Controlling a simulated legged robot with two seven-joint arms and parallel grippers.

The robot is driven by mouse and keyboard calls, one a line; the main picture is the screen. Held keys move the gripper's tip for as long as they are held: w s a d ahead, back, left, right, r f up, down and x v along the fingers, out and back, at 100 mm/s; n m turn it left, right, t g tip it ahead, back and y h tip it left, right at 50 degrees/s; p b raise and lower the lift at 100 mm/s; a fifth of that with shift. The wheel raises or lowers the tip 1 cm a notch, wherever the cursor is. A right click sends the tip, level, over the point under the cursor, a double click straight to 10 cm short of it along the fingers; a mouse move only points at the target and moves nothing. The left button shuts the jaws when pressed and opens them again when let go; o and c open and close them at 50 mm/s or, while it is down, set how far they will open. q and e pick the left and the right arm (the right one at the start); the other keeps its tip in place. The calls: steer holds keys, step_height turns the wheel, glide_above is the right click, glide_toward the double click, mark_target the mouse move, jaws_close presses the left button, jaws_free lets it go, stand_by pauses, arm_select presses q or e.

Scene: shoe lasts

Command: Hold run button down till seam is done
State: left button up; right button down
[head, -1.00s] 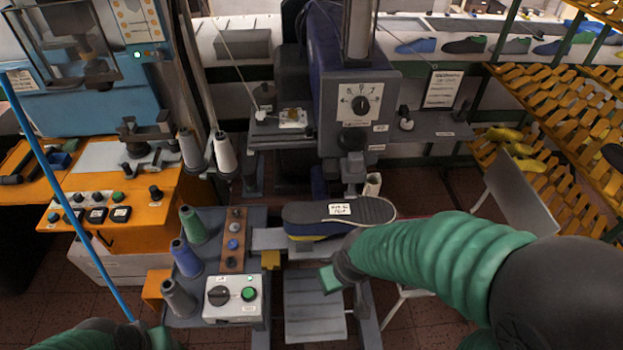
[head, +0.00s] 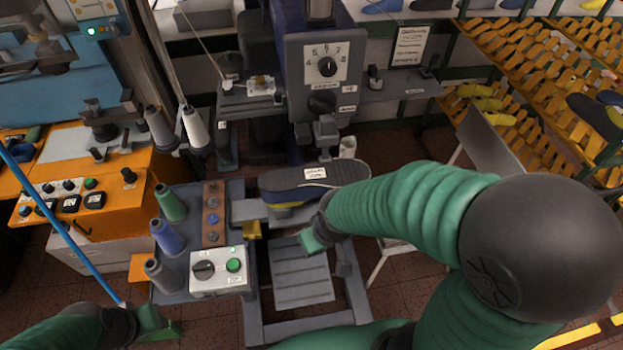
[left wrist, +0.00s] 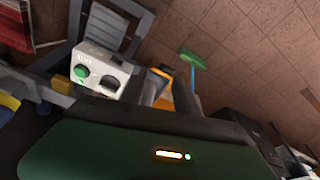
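The white control box (head: 218,283) carries a green button (head: 233,265) beside a black knob (head: 203,270). In the left wrist view the green button (left wrist: 81,71) is uncovered. A dark shoe (head: 330,176) with a white label lies sole-up below the machine head (head: 325,65), with blue and yellow beneath. My left gripper (head: 150,322) is low at the left, apart from the box; its opening is unclear. My right gripper (head: 312,240) is just below the shoe; my arm hides part of it, and I cannot tell whether it touches or grips the shoe.
Thread cones (head: 167,236) stand left of the box. A blue pole (head: 62,235) slants down near my left gripper. An orange machine (head: 100,205) is at the left. Orange racks (head: 560,90) and a pale panel (head: 497,150) are at the right.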

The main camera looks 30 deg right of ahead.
arm_select(q)
jaws_close()
stand_by(1.7)
